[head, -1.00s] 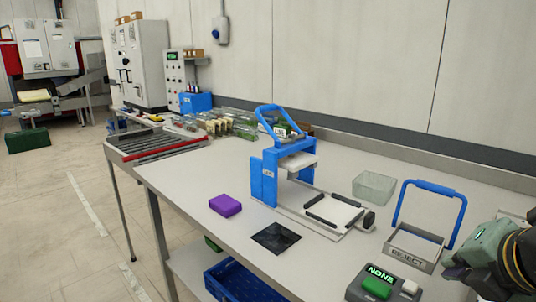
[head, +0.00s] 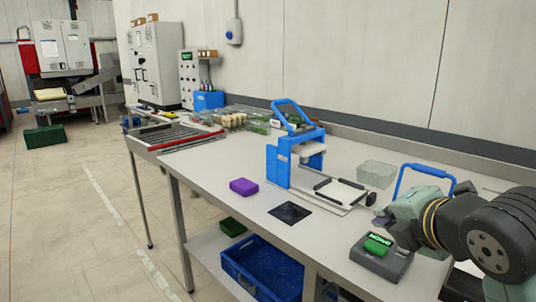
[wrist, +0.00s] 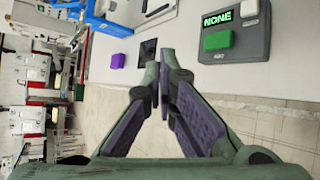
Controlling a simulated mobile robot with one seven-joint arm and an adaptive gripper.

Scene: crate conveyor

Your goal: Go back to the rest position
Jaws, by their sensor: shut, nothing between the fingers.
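My gripper (wrist: 157,82) is shut and empty; its two purple-padded fingers meet at the tips in the wrist view. In the head view my arm reaches in from the right, and the gripper end is near the button box (head: 381,259), partly hidden behind my own arm links. In the wrist view the button box (wrist: 234,52) shows a lit "NONE" display, a green button and a white button, to the upper right of the fingertips. The fingers are apart from it, with floor and table edge behind them.
The table holds a purple block (head: 244,187), a black square (head: 290,213), a blue press (head: 296,155), a clear bin (head: 376,174) and a blue-handled reject tray, partly hidden. A blue crate (head: 262,270) sits on the lower shelf. A roller conveyor (head: 178,140) adjoins at left; open floor lies left.

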